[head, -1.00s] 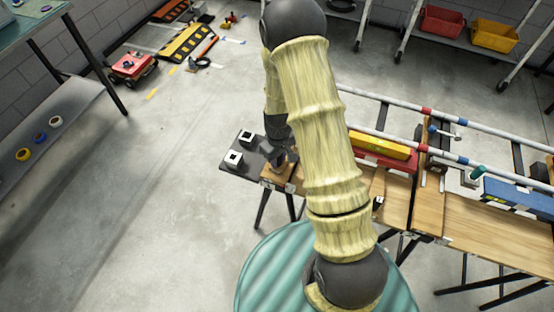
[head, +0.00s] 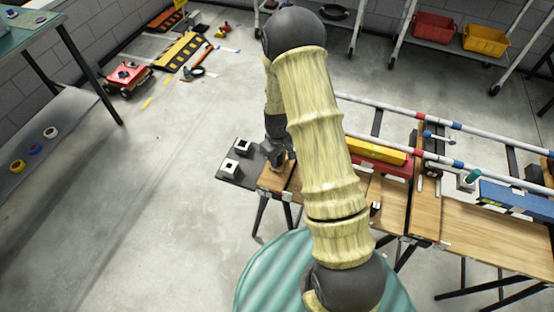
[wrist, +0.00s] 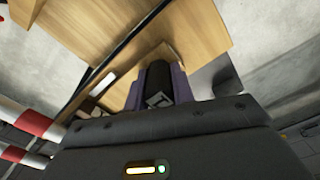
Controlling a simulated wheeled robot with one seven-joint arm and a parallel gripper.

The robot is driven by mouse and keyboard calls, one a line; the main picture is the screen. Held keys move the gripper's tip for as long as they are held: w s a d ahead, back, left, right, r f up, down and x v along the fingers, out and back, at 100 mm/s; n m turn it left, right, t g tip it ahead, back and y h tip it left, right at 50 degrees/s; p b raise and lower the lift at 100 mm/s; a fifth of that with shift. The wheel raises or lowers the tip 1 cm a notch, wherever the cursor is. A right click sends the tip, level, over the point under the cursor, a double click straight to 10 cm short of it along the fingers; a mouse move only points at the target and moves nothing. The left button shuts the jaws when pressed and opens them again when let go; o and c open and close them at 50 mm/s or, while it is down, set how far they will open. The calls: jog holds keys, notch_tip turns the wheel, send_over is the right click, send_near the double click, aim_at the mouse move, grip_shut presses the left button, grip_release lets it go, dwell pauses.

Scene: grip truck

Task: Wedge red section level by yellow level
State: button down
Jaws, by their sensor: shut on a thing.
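The yellow level (head: 376,150) lies along the red section (head: 385,164) on the wooden workbench, right of my arm. Its left end is close to my arm, and its bubble is too small to read. My gripper (head: 280,156) is low over the bench's left end, partly hidden by my own arm. In the wrist view its purple fingers (wrist: 160,84) are shut on a small dark block (wrist: 158,88) with a pale outline on its end. I cannot tell its full shape. The held block is not clear in the head view.
Two dark blocks with white squares (head: 229,168) (head: 243,146) stand on a dark plate (head: 250,174) at the bench's left end. A blue section (head: 515,198) lies at the right. Red-and-white poles (head: 500,135) run behind. Open floor lies left of the bench.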

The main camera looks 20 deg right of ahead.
jog(key=shift+w+d, duration=0.8)
jog(key=shift+w, duration=0.25)
jog(key=shift+w+d, duration=0.75)
jog(key=shift+w, duration=0.35)
jog(key=shift+w+d, duration=0.8)
jog(key=shift+w, duration=0.25)
jog(key=shift+w+d, duration=0.65)
jog(key=shift+w, duration=0.35)
